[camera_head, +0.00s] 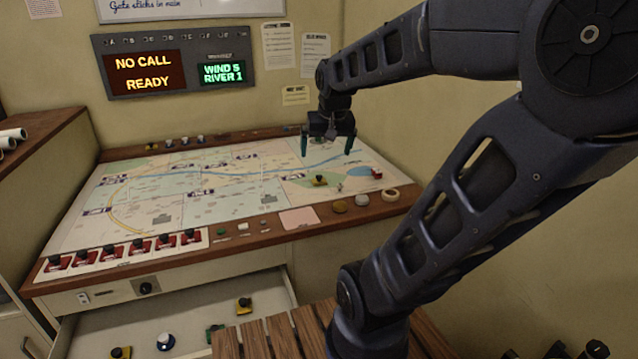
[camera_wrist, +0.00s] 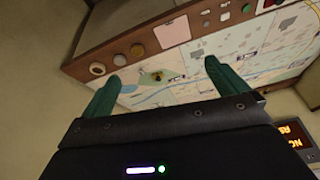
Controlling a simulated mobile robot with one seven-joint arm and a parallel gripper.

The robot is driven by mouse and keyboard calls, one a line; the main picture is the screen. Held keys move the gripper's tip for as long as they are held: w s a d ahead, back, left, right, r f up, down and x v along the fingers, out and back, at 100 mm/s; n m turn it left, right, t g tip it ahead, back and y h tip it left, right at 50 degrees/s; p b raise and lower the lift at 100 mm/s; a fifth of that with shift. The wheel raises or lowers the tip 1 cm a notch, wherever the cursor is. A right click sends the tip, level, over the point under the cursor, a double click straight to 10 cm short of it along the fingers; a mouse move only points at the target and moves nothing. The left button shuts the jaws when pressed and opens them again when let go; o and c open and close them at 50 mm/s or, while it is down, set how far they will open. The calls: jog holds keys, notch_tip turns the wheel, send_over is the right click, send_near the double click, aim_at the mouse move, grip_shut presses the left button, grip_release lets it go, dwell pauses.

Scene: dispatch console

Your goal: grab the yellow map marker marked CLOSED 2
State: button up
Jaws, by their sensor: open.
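A yellow map marker (camera_head: 319,180) with a dark top stands on the right part of the map, near the console's front edge. It also shows in the wrist view (camera_wrist: 157,76), small and between my fingertips. Two more yellow markers lie in the open drawer, one near its right side (camera_head: 243,305) and one at the front left (camera_head: 120,352). No lettering on any of them is readable, so I cannot tell which is CLOSED 2. My gripper (camera_head: 327,148) is open and empty, fingers pointing down, above the map near the marker. It shows in the wrist view (camera_wrist: 162,71).
A red block (camera_head: 376,172), a small pale piece (camera_head: 339,187) and a tape roll (camera_head: 390,195) are near the marker. Red switches (camera_head: 122,250) line the console's front left. The open drawer (camera_head: 190,320) also holds a blue-and-white marker (camera_head: 165,342) and a green one (camera_head: 213,333).

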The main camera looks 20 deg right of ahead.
jog(key=w+d+f+m, duration=0.2)
jog(key=w+d, duration=0.1)
jog(key=w, duration=0.9)
jog(key=m+g+h, duration=0.1)
jog(key=m+h, duration=0.2)
jog(key=m, duration=0.3)
send_over(319, 176)
jog(key=s+a, duration=0.3)
notch_tip(319, 176, down, 23)
jog(key=x, duration=1)
jog(key=shift+d, duration=0.25)
jog(key=c, duration=1.4)
